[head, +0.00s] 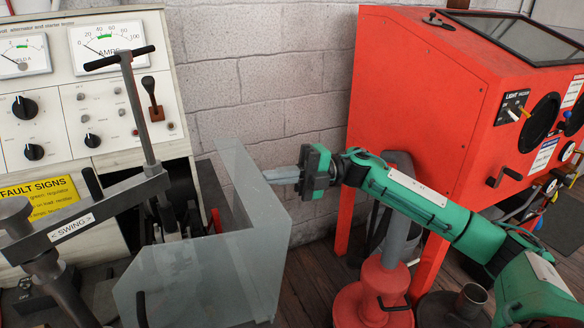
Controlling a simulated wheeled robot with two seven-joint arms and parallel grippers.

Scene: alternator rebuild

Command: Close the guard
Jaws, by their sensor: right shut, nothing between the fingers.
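The guard (205,275) is a clear, bent panel in the lower middle, in front of the tester bench. Its upright side panel (255,200) rises at the right, and a dark handle (142,308) shows at its lower front. My right gripper (270,176) is shut and empty. Its fingertips point left at the upper right edge of the side panel; I cannot tell whether they touch it. My left gripper is not in view.
The alternator tester (115,100) with dials and knobs stands at the left. A dark swing arm (110,205) with a T-handle post stands before it. A red blast cabinet (420,110) fills the right, with a red-based stand (375,295) below my right arm.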

